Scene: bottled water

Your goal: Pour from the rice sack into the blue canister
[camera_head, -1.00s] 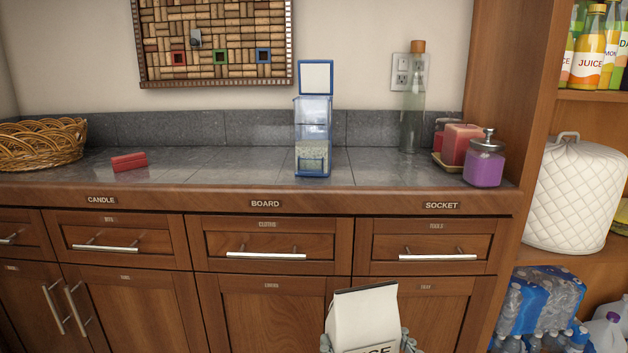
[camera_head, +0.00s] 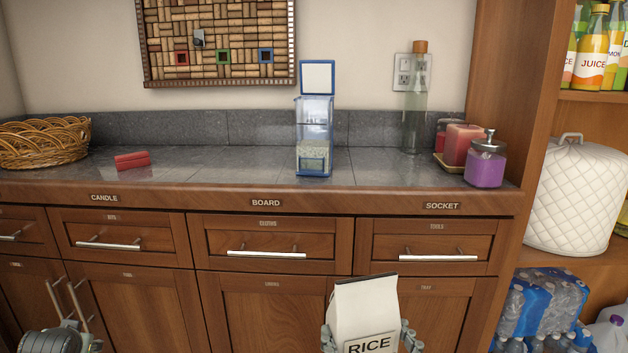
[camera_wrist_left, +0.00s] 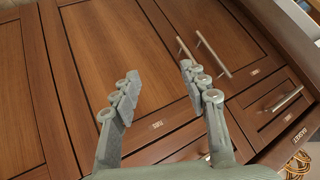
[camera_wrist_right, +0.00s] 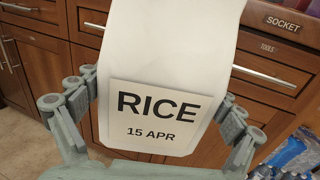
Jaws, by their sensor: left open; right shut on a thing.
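The blue canister (camera_head: 314,130) stands upright on the counter with its blue-framed lid (camera_head: 318,77) raised. It is clear-walled, with some pale grain low inside. The white rice sack (camera_head: 364,312), labelled RICE, is held upright by my right gripper (camera_head: 372,338), in front of the cabinets and below the counter top. The sack fills the right wrist view (camera_wrist_right: 160,75), with a finger on each side. My left gripper (camera_wrist_left: 158,85) is open and empty, facing the cabinet doors. Part of it shows at the lower left of the head view (camera_head: 72,342).
The counter (camera_head: 215,165) is clear around the canister. A red block (camera_head: 132,160) and a wicker basket (camera_head: 42,143) lie to the left. A tall bottle (camera_head: 414,105), candles (camera_head: 463,144) and a purple jar (camera_head: 485,165) stand to the right. The counter edge and drawer handles face me.

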